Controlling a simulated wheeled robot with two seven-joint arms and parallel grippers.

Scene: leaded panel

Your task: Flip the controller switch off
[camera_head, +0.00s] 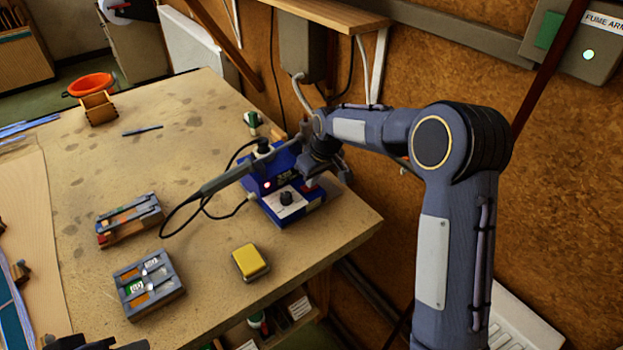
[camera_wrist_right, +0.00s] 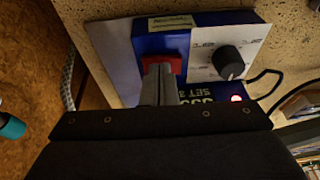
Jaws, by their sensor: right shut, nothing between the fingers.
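The controller (camera_head: 283,192) is a blue box with a pale front panel and a dark knob, near the right edge of the bench. A small red light (camera_head: 267,185) glows on it. My right gripper (camera_head: 312,180) is shut and empty, at the controller's right side. In the right wrist view, the red switch (camera_wrist_right: 177,60) sits beside the knob (camera_wrist_right: 228,62). The shut fingertips (camera_wrist_right: 160,82) overlap the switch's lower left part; I cannot tell whether they touch it. The lit red light (camera_wrist_right: 236,98) shows there too. A dark part of my left gripper (camera_head: 95,343) shows at the bottom edge.
A soldering iron (camera_head: 222,180) and its cable lie across the controller's left side. A yellow sponge (camera_head: 248,260) sits in front. Two small trays (camera_head: 130,222) (camera_head: 150,300) stand to the left. A wall rises behind; the bench middle is mostly clear.

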